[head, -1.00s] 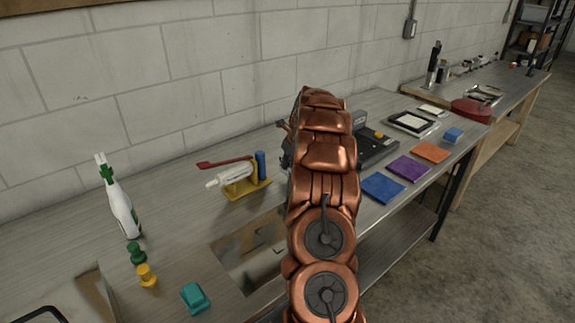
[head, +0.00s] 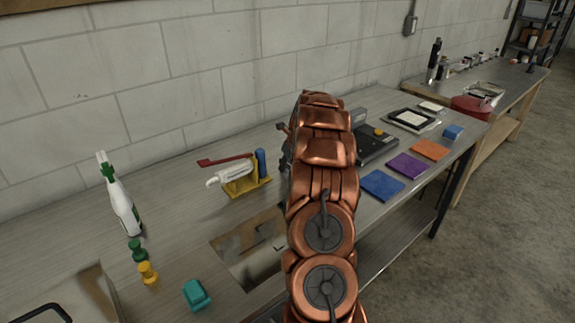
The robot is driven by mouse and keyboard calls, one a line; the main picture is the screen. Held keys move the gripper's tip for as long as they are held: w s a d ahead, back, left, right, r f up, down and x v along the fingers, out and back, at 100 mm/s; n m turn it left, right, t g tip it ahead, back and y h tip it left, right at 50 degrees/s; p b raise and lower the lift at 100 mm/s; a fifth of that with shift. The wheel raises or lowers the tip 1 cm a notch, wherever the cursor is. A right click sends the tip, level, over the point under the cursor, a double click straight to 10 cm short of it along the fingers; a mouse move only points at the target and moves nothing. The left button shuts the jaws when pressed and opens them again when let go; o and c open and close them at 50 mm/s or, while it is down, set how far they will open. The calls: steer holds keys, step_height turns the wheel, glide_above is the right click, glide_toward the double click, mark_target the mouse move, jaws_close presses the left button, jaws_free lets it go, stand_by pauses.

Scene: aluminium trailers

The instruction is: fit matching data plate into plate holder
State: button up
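My copper-coloured arm stands upright across the middle of the head view. My gripper is hidden behind it; a small dark part shows at the arm's left edge, but I cannot tell what it is. A dark device with a yellow knob (head: 375,143) sits on the bench just right of the arm, partly covered by it. A dark-framed tray with a pale card (head: 411,119) lies farther right. A worn metal plate (head: 245,250) lies flat left of the arm. I cannot tell which item is the data plate or the plate holder.
A spray bottle (head: 121,205), green and yellow pegs (head: 147,273), a teal block (head: 196,294) and a yellow stand with a white tube (head: 240,182) occupy the left. Blue (head: 381,186), purple (head: 407,166) and orange (head: 430,149) cloths lie along the right front edge.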

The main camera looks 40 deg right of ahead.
steer(key=b+v, duration=0.3)
steer(key=v, duration=0.9)
steer(key=shift+r, duration=0.2)
steer(key=s+a+r+n+g+y, duration=0.15)
steer(key=a+n, duration=0.55)
steer(key=a, duration=0.7)
steer(key=s+a+r+n+g, duration=0.1)
steer(key=s+a+r+n, duration=0.15)
steer(key=a+n, duration=0.75)
steer(key=s+a+f+n+g, duration=0.2)
steer(key=s+a+n, duration=0.9)
steer(key=s+a, duration=0.7)
steer(key=shift+a+f+n, duration=0.4)
steer(key=shift+a+f, duration=0.15)
steer(key=shift+a, duration=0.5)
steer(key=shift+o, duration=0.4)
steer(key=s+a+f+n+g+h, duration=0.1)
steer(key=s+a+f+n+g, duration=0.1)
steer(key=s+n, duration=0.6)
steer(key=s+f, duration=0.1)
steer(key=s, duration=0.4)
steer(key=shift+s+a+f, duration=0.25)
steer(key=shift+f, duration=0.15)
steer(key=shift+a+n, duration=0.15)
steer(key=shift+n, duration=0.15)
